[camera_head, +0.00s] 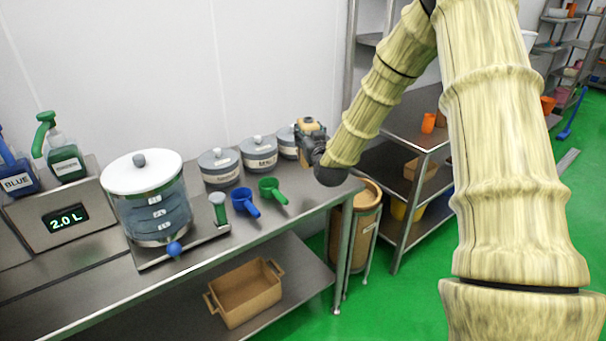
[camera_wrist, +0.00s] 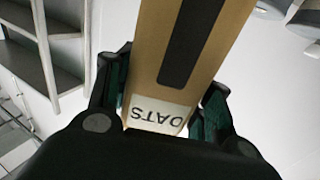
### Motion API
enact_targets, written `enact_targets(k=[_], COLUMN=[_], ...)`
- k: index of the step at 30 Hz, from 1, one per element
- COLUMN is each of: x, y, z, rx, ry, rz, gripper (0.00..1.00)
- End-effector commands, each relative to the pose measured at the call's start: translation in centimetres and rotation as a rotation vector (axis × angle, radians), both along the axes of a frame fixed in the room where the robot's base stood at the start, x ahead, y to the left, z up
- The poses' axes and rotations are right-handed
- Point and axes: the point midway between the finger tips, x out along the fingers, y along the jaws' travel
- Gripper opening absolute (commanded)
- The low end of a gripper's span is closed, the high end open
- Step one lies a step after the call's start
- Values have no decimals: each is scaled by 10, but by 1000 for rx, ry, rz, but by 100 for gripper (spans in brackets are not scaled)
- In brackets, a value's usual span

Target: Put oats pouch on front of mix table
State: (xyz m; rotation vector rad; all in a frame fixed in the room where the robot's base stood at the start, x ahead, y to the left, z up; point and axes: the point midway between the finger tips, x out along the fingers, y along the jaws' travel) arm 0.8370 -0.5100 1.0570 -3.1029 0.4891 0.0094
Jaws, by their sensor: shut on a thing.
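The oats pouch (camera_wrist: 152,70) is tan with a dark strip and a white label reading OATS, upside down in the wrist view. My gripper (camera_wrist: 160,105) is shut on it, with a finger on each side of the pouch. In the head view my gripper (camera_head: 312,138) and a bit of the pouch (camera_head: 306,160) show above the right end of the steel mix table (camera_head: 290,226), beside the lidded canisters. Much of the pouch is hidden there by my gripper and arm.
Grey canisters (camera_head: 220,166) line the table's back. Blue (camera_head: 243,201) and green (camera_head: 271,190) scoops lie in front of them. A clear lidded vessel (camera_head: 150,205) stands left. A tan bin (camera_head: 356,230) stands right of the table. Bare steel lies along the front edge.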

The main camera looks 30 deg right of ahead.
Motion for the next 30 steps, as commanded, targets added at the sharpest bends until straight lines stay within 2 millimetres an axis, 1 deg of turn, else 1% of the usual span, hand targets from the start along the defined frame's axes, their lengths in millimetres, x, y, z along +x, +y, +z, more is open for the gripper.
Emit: enact_targets(k=[4, 9, 12, 17, 27, 30], x=[-1, 0, 0, 0, -1, -1], y=[-1, 0, 0, 0, 0, 0], z=[-20, -41, -49, -55, -88, -93], rx=[1, 1, 0, 0, 1, 0], ry=[4, 2, 1, 0, 2, 1], rz=[-1, 0, -1, -1, 0, 0], gripper=[8, 8, 8, 8, 8, 8])
